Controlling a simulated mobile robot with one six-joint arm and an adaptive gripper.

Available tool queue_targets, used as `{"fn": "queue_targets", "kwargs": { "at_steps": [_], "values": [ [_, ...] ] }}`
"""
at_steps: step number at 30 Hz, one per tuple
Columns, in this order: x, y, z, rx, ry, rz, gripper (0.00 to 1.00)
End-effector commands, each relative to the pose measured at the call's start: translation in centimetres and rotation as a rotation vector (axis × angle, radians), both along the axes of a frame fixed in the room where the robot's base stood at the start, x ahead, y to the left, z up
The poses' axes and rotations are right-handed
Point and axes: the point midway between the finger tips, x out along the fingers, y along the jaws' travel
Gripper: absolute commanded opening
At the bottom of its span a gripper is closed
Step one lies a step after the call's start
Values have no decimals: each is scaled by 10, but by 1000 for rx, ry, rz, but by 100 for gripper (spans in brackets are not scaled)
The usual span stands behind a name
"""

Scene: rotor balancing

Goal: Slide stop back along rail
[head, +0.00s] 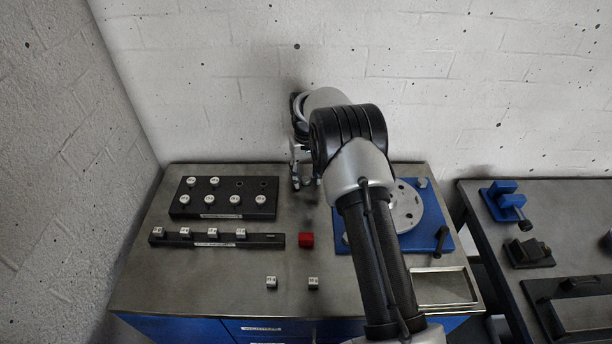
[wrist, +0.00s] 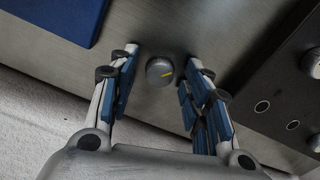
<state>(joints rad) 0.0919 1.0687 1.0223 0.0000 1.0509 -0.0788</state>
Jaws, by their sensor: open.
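My gripper (head: 303,177) hangs over the back of the steel bench top, between the black weight block and the blue base; in the wrist view its two fingers (wrist: 165,75) are spread. A long black rail (head: 260,239) lies left of centre and carries several small white blocks. No piece is clearly recognisable as the stop.
The black block (head: 222,197) with several white-topped weights is left of my gripper. The blue base (head: 436,236) with a round grey disc (head: 408,206) is to the right, partly behind my arm. Two small white blocks (head: 272,282) (head: 313,283) lie in front. The wall is close behind.

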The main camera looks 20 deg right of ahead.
Motion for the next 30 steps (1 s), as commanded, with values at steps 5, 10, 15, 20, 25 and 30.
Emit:
{"fn": "queue_targets", "kwargs": {
  "at_steps": [5,10,15,20,25,30],
  "values": [
    [0,0,0,0,0,0,37],
    [0,0,0,0,0,0,26],
    [0,0,0,0,-1,0,14],
    [0,0,1,0,-1,0,4],
    [0,0,1,0,-1,0,0],
    [0,0,1,0,-1,0,0]
  ]
}}
